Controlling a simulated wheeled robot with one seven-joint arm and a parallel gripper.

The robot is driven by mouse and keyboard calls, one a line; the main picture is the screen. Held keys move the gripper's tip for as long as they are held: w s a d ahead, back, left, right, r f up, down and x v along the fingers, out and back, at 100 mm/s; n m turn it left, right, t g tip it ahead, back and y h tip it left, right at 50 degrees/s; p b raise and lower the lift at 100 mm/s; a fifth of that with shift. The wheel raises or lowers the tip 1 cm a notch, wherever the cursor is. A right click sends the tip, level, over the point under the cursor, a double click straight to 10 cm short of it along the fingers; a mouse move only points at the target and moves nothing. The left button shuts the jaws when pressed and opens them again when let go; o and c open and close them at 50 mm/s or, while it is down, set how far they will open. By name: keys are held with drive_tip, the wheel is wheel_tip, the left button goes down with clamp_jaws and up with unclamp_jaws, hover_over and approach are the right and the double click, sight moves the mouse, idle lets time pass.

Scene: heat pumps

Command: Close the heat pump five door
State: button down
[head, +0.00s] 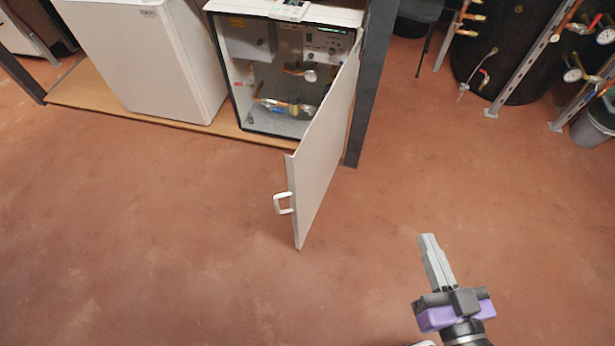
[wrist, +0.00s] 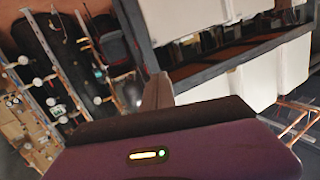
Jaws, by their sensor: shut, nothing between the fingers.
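The heat pump door (head: 322,150) is a white panel standing wide open, swung out toward me from the right side of its cabinet. A white handle (head: 284,203) sits near its free edge, on the left. The open heat pump cabinet (head: 285,75) shows pipes, valves and a control panel inside. My gripper (head: 428,240) is shut and empty, to the right of the door's free edge and apart from it. In the wrist view my gripper (wrist: 157,90) points toward the room; I cannot tell which white panel there is the door.
A closed white heat pump (head: 145,55) stands left of the open one on a wooden shelf (head: 80,88). A dark post (head: 368,95) stands right of the cabinet. Black tanks and pipes (head: 510,55) are at the back right. The red floor (head: 160,230) in front is clear.

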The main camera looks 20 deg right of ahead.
drive_tip(key=w+d+f+m+g+y+b, duration=0.1)
drive_tip(key=w+d+f+m+b, duration=0.2)
drive_tip(key=w+f, duration=0.5)
drive_tip(key=w+d+f+m+g+y+b, duration=0.15)
drive_tip(key=w+d+f+m, duration=0.25)
drive_tip(key=w+f, duration=0.5)
drive_tip(key=n+g+y, duration=0.2)
drive_tip(key=g+y, duration=0.1)
drive_tip(key=y, duration=1.1)
approach(295, 170)
drive_tip(key=shift+t, duration=0.35)
drive_tip(key=x, duration=0.6)
drive_tip(key=shift+w+a+f+b, duration=0.15)
drive_tip(key=shift+a+b, duration=0.15)
drive_tip(key=shift+a, duration=0.15)
